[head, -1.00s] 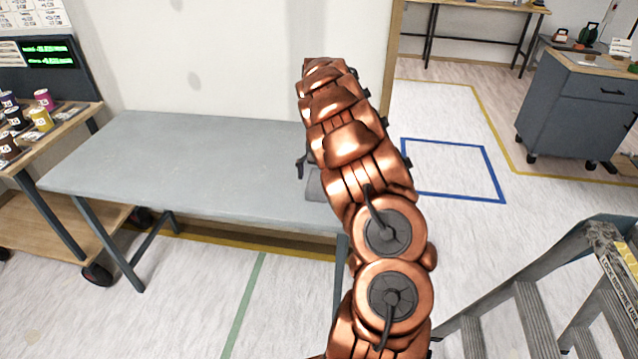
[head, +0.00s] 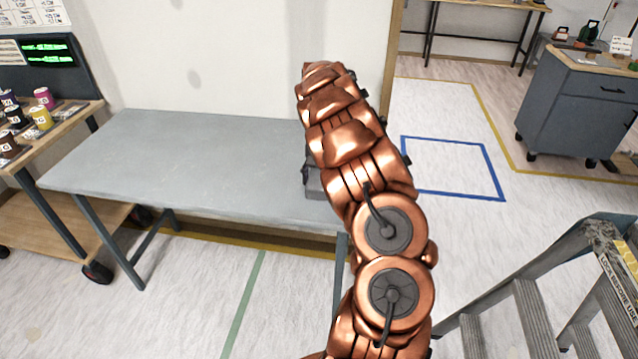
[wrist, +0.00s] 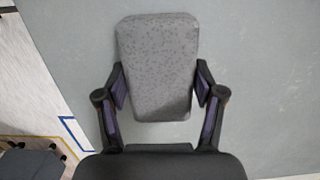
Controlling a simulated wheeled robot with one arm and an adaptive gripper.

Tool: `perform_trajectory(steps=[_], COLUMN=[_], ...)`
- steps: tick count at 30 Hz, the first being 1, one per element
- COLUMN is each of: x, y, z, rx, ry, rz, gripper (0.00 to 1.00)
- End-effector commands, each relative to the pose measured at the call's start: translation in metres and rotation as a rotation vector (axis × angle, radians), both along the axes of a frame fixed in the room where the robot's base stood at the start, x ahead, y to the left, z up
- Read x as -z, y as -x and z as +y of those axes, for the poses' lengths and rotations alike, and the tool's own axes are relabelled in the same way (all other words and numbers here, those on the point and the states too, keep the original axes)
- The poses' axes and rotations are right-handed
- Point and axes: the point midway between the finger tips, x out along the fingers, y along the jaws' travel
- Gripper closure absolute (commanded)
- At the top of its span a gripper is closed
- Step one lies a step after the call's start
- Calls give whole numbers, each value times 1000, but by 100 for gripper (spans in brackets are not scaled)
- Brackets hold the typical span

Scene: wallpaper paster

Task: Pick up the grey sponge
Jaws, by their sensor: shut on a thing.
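The grey sponge (wrist: 156,60) is a speckled rounded block in the middle of the wrist view. My gripper (wrist: 160,88) is shut on it, with a dark finger pad against each long side. In the head view a small part of the sponge (head: 313,186) shows at the left edge of my copper arm, at the right end of the grey table (head: 190,160). The rest of it and most of my gripper are hidden behind the arm there. I cannot tell whether the sponge touches the tabletop.
The grey table is otherwise bare. A wooden cart (head: 60,130) with several small pots stands at its left. A stepladder (head: 530,320) is at the lower right. A dark cabinet (head: 570,110) stands at the back right, with open floor around a blue square outline.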

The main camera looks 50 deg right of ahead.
Motion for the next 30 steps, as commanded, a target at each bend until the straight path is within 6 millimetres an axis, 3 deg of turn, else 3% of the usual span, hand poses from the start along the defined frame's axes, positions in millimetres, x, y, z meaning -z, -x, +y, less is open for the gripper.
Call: perform_trajectory(steps=[10,21,30], x=[-3,-33,-37], y=[0,0,21], z=[0,1,2], rx=[-1,-1,3], ry=[1,-1,2], rz=[0,0,1], gripper=[62,62,62])
